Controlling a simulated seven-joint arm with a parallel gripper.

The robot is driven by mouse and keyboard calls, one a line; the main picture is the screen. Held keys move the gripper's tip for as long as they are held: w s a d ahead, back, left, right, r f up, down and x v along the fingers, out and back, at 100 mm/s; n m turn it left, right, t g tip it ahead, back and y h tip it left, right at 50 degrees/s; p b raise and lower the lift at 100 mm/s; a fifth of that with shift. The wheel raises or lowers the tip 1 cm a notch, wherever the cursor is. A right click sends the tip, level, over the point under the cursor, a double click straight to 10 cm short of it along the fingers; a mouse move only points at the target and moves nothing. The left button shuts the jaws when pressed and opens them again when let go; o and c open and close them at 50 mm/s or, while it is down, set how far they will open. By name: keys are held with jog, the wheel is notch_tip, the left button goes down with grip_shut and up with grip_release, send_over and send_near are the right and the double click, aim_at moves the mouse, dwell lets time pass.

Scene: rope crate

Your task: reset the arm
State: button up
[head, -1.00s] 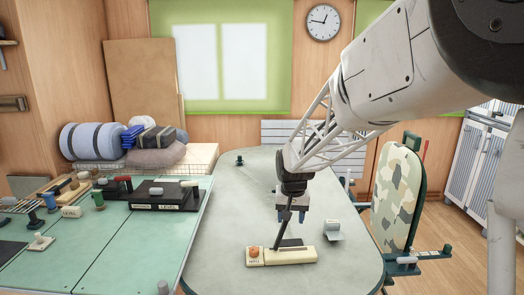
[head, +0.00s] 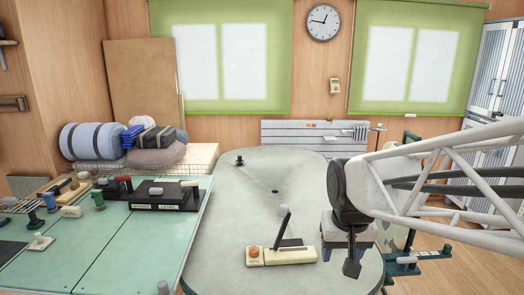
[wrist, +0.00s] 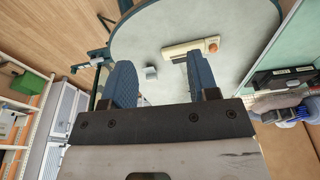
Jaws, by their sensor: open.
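My gripper (head: 345,262) hangs at the right side of the grey-green table (head: 225,220) in the head view, its jaws partly hidden by its own dark wrist. In the wrist view its two blue fingers (wrist: 160,78) stand apart with nothing held between them. A cream device (head: 297,256) with an orange knob (head: 254,252) lies on the table to the left of the gripper. Its thin lever (head: 281,226) stands up, tilted slightly. The device also shows in the wrist view (wrist: 180,50), beyond the fingers and clear of them.
A green-topped bench (head: 125,235) with several levers and fixtures stands at left. Rolled mats (head: 90,141) lie behind it. The table's middle and back are mostly clear.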

jog(key=s+d+f, duration=0.1)
jog(key=s+d, duration=0.1)
jog(key=s, duration=1.1)
jog(key=shift+f, duration=0.2)
